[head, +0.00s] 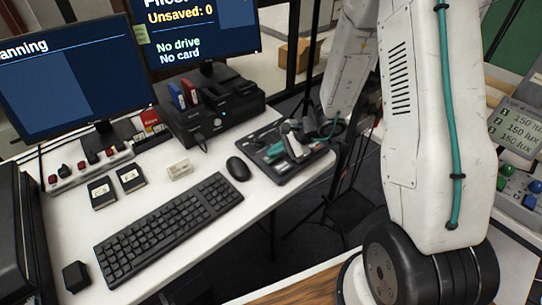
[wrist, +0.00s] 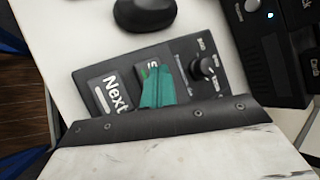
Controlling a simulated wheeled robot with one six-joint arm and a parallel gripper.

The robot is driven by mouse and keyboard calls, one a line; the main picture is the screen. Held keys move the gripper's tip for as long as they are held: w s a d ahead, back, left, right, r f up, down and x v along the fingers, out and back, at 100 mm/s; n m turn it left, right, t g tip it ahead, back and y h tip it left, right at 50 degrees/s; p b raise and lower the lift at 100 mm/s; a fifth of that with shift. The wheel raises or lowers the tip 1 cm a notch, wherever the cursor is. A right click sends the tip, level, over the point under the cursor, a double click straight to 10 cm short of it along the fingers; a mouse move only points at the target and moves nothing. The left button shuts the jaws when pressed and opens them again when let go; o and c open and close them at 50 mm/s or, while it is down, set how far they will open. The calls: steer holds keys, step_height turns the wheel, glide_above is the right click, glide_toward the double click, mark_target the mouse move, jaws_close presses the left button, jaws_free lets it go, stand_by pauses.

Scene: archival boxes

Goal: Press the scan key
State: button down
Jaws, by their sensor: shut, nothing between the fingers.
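The black control panel (wrist: 180,58) shows in the wrist view with a grey key marked "Next" (wrist: 112,94) and a grey key whose label starts with "S" (wrist: 151,66), which looks like the scan key. My gripper (wrist: 157,90) is shut and empty, its teal fingertips over this key and hiding most of its label. I cannot tell whether the tips touch the key. In the head view the panel (head: 275,165) lies at the desk's right end, with my gripper (head: 294,146) over it; the keys are hard to make out there.
A dark knob (wrist: 203,68) sits right of the keys on the panel. A black mouse (head: 239,169) and keyboard (head: 168,228) lie to the left. A black drive unit (head: 210,113) stands behind. One monitor (head: 200,36) reads "No drive, No card". Two black cartridges (head: 131,178) lie further left.

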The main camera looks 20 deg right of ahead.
mark_target(275, 157)
steer(key=shift+r, duration=0.9)
steer(key=shift+r, duration=0.1)
steer(key=shift+r, duration=2.4)
